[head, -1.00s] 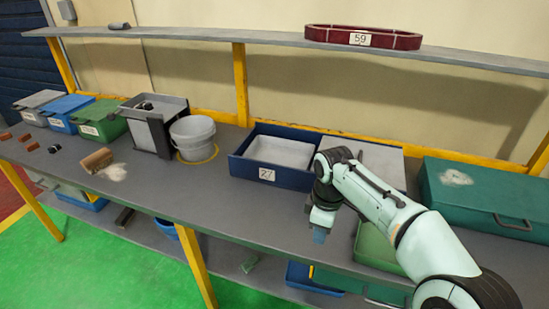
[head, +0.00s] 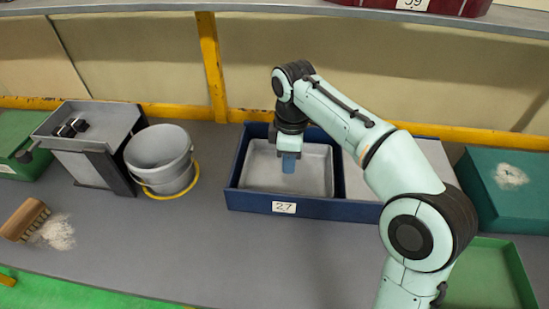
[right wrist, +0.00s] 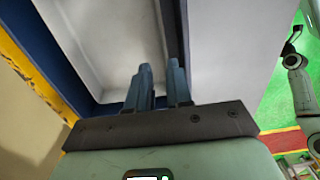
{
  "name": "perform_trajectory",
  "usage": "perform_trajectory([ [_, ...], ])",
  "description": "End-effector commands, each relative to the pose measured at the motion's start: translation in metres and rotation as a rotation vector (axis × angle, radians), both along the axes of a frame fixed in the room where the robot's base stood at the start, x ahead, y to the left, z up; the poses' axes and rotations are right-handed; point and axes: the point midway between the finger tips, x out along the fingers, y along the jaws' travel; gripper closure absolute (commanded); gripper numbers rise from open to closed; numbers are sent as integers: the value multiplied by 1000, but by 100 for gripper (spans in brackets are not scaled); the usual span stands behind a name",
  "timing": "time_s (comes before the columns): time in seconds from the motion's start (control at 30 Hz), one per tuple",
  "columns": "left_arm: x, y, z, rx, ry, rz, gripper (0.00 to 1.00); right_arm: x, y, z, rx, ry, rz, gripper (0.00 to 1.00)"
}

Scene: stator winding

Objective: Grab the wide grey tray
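A wide grey tray (head: 252,172) lies inside a blue box labelled 27 (head: 240,199) on the workbench. The tray also shows as a pale shallow pan in the right wrist view (right wrist: 100,40). My right gripper (head: 288,168) points down over the tray, near its middle in the head view. In the right wrist view its two blue fingers (right wrist: 161,78) stand a little apart, with nothing clearly held between them. Whether the fingertips touch the tray cannot be told. My left gripper is not in view.
A flat grey surface (head: 357,182) lies right of the tray, partly behind my arm. A grey bucket (head: 160,160), a grey bin (head: 85,130) and a brush (head: 25,218) are on the left. Green boxes (head: 510,190) stand at the right.

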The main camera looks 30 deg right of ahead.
Motion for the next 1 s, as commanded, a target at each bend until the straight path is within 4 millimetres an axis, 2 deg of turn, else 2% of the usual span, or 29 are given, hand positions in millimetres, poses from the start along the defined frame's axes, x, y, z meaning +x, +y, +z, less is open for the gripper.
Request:
perform_trajectory([
  [0.4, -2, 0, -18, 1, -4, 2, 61, -1, 1, -69, 0, 4, 0, 80],
  [0.67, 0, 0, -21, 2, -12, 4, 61, 0, 2, -89, 0, 1, 0, 80],
  [0.9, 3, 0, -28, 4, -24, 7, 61, 0, 7, -124, 0, 4, -1, 80],
  [1.0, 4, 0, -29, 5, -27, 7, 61, 1, 8, -132, 1, 2, -1, 80],
])
